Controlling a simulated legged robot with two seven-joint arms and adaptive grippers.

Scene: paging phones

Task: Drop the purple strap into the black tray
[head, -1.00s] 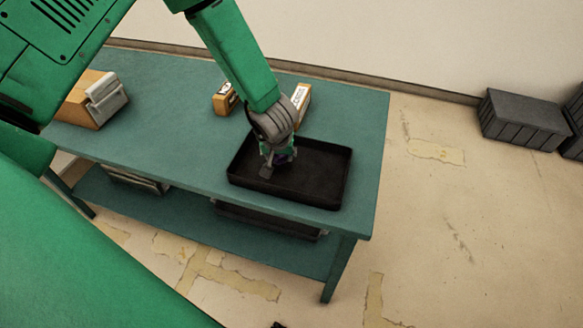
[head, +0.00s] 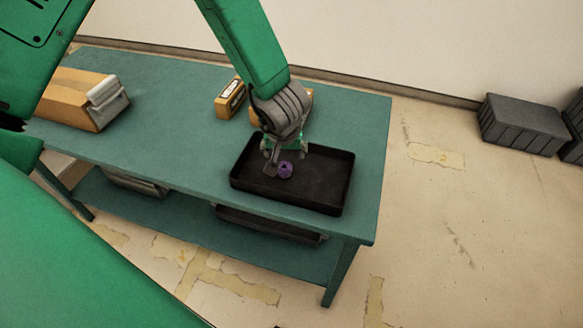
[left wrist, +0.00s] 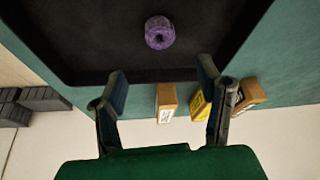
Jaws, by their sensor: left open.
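The purple strap (head: 285,170), a small rolled ring, lies in the black tray (head: 335,195) on the table, left of the tray's middle. In the left wrist view the strap (left wrist: 160,33) sits on the dark tray floor (left wrist: 100,40), apart from the fingers. My left gripper (head: 279,165) is above the tray, right by the strap in the head view. In the left wrist view its two fingers (left wrist: 160,80) are spread wide with nothing between them. My right gripper is not in view.
The tray stands on a green table (head: 190,120) with a lower shelf. Small orange boxes (head: 230,98) stand behind the tray, and a larger orange box (head: 75,98) stands at the left. Grey crates (head: 522,122) are on the floor at the right.

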